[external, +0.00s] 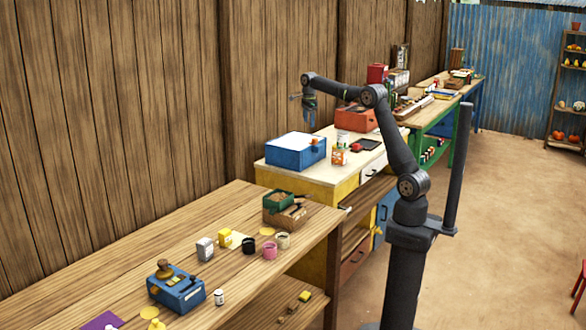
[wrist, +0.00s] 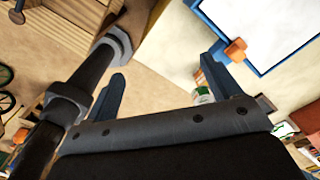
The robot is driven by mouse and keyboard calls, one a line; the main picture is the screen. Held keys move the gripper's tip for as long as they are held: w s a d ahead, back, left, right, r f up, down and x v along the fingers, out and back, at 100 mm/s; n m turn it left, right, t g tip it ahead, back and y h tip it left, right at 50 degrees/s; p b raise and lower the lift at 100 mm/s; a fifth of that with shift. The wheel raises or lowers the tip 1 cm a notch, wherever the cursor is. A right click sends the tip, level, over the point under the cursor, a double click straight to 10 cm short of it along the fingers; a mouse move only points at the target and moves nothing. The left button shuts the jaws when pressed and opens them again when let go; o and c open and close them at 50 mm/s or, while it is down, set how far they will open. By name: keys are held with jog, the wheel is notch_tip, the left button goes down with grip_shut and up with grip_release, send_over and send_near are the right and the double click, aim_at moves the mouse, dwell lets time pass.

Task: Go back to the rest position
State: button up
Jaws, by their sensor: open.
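My gripper (external: 309,103) hangs in the air above the yellow cabinet bench in the external view, fingers pointing down. In the wrist view its two blue fingers (wrist: 165,80) stand apart with nothing between them. My arm reaches up and left from its dark column. No rest position is marked in either view.
Below my gripper is a blue box with a white top (external: 296,150), also in the wrist view (wrist: 263,27). An orange-red box (external: 357,119) and small containers stand beside it. A wooden bench (external: 130,262) with jars and a blue balance box (external: 177,290) is nearer. Open floor lies right.

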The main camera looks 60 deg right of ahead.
jog(key=w+a+n, duration=0.1)
jog(key=w+a, duration=0.1)
jog(key=a, duration=0.5)
jog(key=shift+a+n, duration=0.35)
jog(key=shift+n, duration=0.05)
